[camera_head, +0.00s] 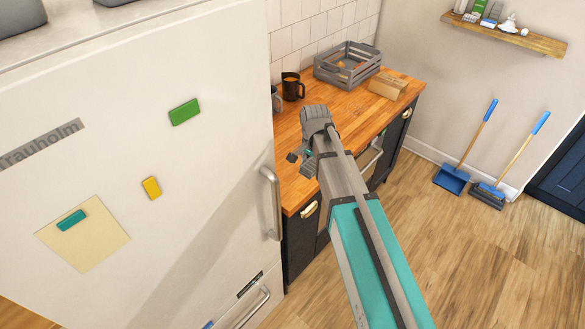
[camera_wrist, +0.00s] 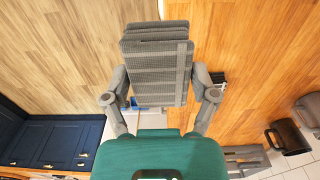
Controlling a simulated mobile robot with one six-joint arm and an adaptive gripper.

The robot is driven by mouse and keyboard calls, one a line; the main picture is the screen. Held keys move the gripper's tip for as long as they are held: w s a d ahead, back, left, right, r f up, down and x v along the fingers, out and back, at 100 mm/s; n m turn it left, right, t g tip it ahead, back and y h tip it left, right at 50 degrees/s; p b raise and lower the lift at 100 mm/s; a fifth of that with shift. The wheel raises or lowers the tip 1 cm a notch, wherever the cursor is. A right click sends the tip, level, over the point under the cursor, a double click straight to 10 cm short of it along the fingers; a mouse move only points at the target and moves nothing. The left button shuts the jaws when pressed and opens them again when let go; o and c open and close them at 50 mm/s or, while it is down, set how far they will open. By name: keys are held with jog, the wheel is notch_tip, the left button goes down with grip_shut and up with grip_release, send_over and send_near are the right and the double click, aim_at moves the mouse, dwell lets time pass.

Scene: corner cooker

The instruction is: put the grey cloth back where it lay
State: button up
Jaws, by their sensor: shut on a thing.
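The grey cloth (camera_wrist: 155,72) is a folded, layered bundle with a woven pattern and paler lines. In the wrist view it stands between the two fingers of my gripper (camera_wrist: 158,92), which is shut on it. Beyond it, the counter's front edge divides wooden worktop from floor. In the head view my gripper (camera_head: 308,158) is over the near part of the wooden counter (camera_head: 345,108), beside the fridge. The grey cloth (camera_head: 309,170) shows there only as a small grey patch, partly hidden by my arm. I cannot tell its exact height over the worktop.
A dark mug (camera_head: 293,87), a grey slatted crate (camera_head: 347,65) and a cardboard box (camera_head: 388,86) stand at the back. A small dark thing (camera_wrist: 218,78) shows beside my finger. The fridge (camera_head: 150,230) blocks the left. Worktop between gripper and crate is mostly clear.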

dwell(0.3)
jog(key=b, duration=0.4)
send_near(289, 171)
jog(key=s+d+r, duration=0.2)
jog(key=s+d, duration=0.1)
jog(key=s, duration=0.1)
jog(key=w+f+b, duration=0.1)
jog(key=a+f+b, duration=0.1)
jog(key=b, duration=0.1)
jog(key=w+f+b, duration=0.1)
jog(key=f, duration=0.1)
jog(key=shift+w+a, duration=0.35)
jog(key=shift+a, duration=0.05)
jog(key=shift+w+a+f+b, duration=0.3)
jog(key=shift+f+b, duration=0.1)
jog(key=shift+b, duration=0.2)
jog(key=shift+w+a+f+b, duration=0.2)
jog(key=shift+w+f+b, duration=0.15)
jog(key=shift+f+b, duration=1.65)
jog(key=shift+f, duration=0.15)
